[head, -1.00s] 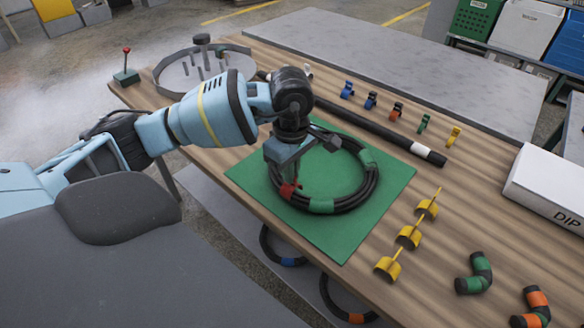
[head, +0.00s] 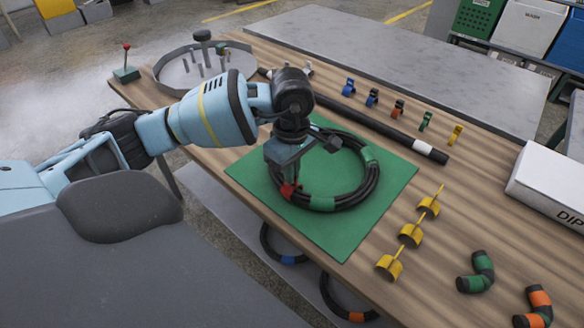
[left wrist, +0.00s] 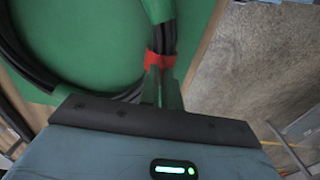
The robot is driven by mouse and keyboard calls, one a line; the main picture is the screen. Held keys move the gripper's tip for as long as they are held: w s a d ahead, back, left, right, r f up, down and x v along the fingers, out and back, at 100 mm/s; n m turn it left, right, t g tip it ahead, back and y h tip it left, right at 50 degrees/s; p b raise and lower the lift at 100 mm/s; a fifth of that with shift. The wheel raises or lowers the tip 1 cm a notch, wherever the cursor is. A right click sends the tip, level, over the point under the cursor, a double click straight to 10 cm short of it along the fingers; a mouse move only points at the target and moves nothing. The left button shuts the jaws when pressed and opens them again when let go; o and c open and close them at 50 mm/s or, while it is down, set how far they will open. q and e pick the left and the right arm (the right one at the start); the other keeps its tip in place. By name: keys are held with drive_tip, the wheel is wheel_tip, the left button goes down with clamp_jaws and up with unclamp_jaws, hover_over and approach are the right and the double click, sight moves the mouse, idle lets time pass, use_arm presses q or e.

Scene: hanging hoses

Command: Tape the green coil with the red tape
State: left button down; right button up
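The green coil (head: 322,204), a black hose ring with green bands, lies on a green mat (head: 345,240) on the wooden table. The red tape (head: 287,190) is at the coil's near-left side. In the left wrist view the red tape (left wrist: 161,61) lies across the hose bundle. My left gripper (head: 286,182) points down over it. Its two fingers (left wrist: 162,84) are close together with their tips at the red tape, and they look shut on it. The fingertips partly hide the tape. My right gripper is not in view.
Blue, orange, green and yellow clips (head: 398,107) stand in a row behind a black rod (head: 375,128). Yellow holders (head: 410,235) stand right of the mat. A white box (head: 545,185) is at the right. Other hose coils (head: 345,300) hang below the table edge.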

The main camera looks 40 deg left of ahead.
use_arm(q)
drive_tip(key=shift+f, duration=0.4)
idle(0.3)
drive_tip(key=c, duration=1.5)
unclamp_jaws()
drive_tip(key=shift+c, duration=0.2)
wheel_tip(320, 180, up, 8)
drive_tip(key=shift+f, duration=0.1)
